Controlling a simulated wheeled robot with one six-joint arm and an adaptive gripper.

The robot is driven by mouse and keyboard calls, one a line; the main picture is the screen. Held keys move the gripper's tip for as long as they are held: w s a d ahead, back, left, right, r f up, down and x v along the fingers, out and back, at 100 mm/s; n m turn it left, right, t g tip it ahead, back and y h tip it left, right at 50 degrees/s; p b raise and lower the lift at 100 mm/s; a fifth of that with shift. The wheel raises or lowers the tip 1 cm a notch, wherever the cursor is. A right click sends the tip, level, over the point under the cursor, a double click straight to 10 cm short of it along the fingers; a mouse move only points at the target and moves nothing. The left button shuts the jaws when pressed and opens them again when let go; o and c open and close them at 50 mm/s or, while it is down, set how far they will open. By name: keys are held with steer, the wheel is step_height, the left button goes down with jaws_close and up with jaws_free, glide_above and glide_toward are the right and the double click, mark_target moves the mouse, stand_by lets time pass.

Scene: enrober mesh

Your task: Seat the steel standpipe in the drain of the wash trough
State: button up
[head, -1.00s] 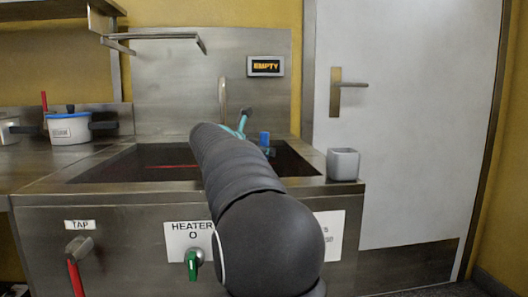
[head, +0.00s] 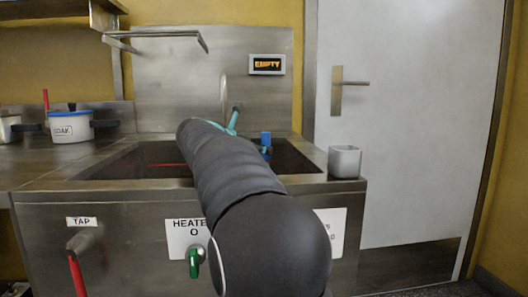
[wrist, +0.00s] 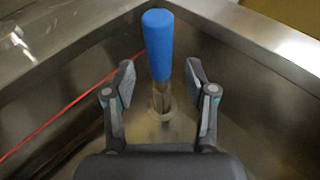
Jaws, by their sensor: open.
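The steel standpipe (wrist: 161,92) has a blue sleeve on its upper part (wrist: 158,45). In the wrist view it stands about upright in the trough, its foot at the ring of the drain (wrist: 165,112); I cannot tell how deep it sits. My gripper (wrist: 160,75) is open, with one finger on each side of the pipe and gaps showing between. In the head view the blue top (head: 266,139) shows right of my arm, inside the wash trough (head: 110,184). My arm hides the pipe's lower part and most of the gripper there.
A red line runs along the trough's inside (wrist: 60,115). A grey cup (head: 344,161) stands on the right rim. A curved spout (head: 224,92) rises behind. A display (head: 267,65) hangs on the back panel. A pot (head: 72,125) stands on the left counter.

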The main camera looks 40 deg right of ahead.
steer(key=v, duration=0.8)
steer(key=shift+a+r, duration=0.1)
steer(key=shift+r, duration=0.05)
